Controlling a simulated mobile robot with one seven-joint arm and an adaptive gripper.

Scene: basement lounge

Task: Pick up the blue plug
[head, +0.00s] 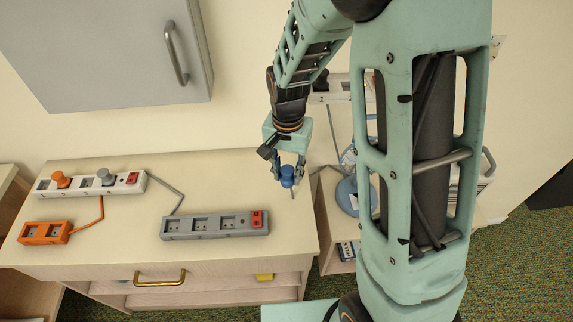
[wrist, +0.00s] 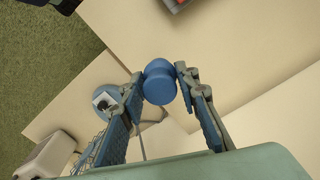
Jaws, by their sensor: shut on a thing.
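The blue plug (head: 287,176) is a small round-bodied piece near the right end of the cream dresser top. My gripper (head: 289,172) is shut on it. In the wrist view the plug (wrist: 158,84) sits between the two fingertips (wrist: 157,85), with its rounded end towards the camera. In the head view the plug appears over the dresser's right part; I cannot tell how high above the top it is.
A white power strip (head: 90,184) holds an orange plug (head: 61,179) and a grey plug (head: 106,177). An orange strip (head: 45,233) and a grey strip (head: 214,225) lie in front on the dresser (head: 110,252). A grey cabinet (head: 100,50) hangs above. A blue round object (head: 347,195) stands right of the dresser.

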